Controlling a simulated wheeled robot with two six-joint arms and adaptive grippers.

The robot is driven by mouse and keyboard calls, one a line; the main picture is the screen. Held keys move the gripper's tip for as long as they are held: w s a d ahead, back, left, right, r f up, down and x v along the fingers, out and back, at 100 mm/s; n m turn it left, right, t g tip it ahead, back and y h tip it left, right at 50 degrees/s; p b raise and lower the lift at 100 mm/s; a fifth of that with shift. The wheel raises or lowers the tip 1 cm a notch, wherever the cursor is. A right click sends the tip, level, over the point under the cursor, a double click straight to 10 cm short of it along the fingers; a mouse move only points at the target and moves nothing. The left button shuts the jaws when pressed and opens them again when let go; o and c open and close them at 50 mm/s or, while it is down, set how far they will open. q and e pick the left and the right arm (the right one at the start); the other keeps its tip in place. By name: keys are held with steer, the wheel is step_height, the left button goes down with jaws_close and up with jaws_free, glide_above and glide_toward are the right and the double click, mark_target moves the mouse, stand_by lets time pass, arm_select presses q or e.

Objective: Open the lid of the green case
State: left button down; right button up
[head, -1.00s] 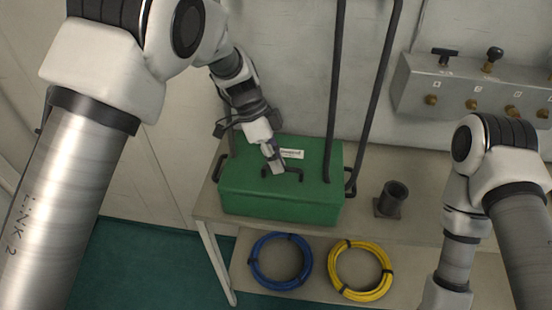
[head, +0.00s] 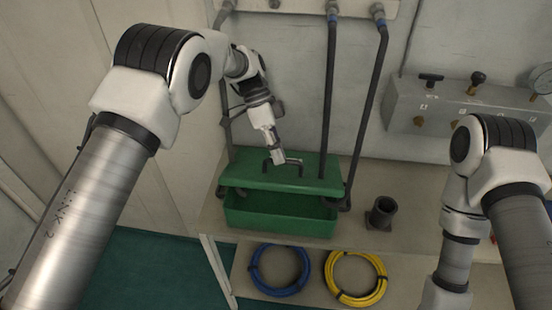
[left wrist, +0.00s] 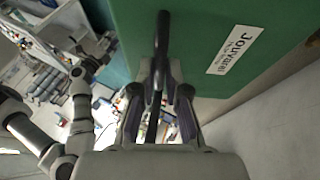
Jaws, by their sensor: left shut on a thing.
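The green case (head: 280,221) stands on the bench, its lid (head: 300,180) raised at the front and tilted up. A dark gap shows between lid and body; what is inside is hidden. My left gripper (head: 279,160) is shut on the black handle (head: 296,162) at the lid's front. In the left wrist view the fingers (left wrist: 160,95) close around the black handle (left wrist: 162,40), beside the green lid (left wrist: 210,25) with its white label (left wrist: 235,50). My right arm shows at the right of the head view, but its gripper is out of view.
Black hoses (head: 329,100) run down the wall behind the case. A dark cylindrical fitting (head: 381,213) stands on the bench (head: 400,235) to the right. Blue (head: 279,269) and yellow (head: 356,278) coils lie below. A grey valve panel (head: 450,105) is on the wall.

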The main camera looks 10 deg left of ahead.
arm_select(q)
steer(key=shift+w+r, duration=0.7)
steer(key=shift+w+r+p, duration=0.4)
steer(key=shift+w+p, duration=0.05)
steer(key=shift+w, duration=0.4)
steer(key=c, duration=1.2)
jaws_free()
step_height(320, 180, up, 10)
steer(key=shift+f, duration=0.1)
